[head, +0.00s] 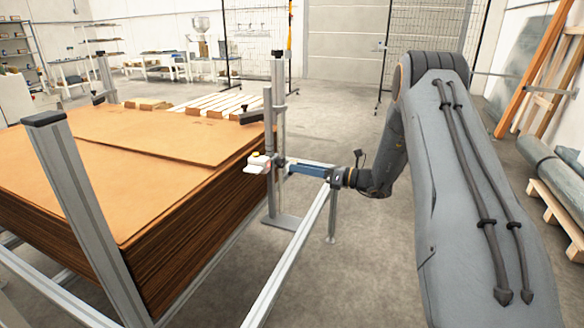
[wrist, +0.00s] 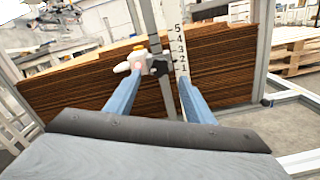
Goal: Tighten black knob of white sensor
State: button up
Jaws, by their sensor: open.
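The white sensor (head: 258,162) is mounted by the grey upright post at the stack's right edge in the head view. In the wrist view the white sensor (wrist: 131,62) has an orange top and sits left of the black knob (wrist: 158,68). My gripper (head: 284,167) reaches in from the right in the head view, close to the sensor. In the wrist view my gripper (wrist: 158,82) is open, with one blue finger on each side of the knob's position. The knob shows between the fingertips; I cannot tell whether either finger touches it.
A tall stack of brown cardboard sheets (head: 150,150) stands behind and left of the sensor. A numbered scale (wrist: 179,50) runs up the post beside the knob. A metal frame rail (head: 290,262) runs below my arm. Open floor (head: 340,130) lies beyond.

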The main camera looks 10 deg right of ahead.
jog(key=shift+v, duration=1.2)
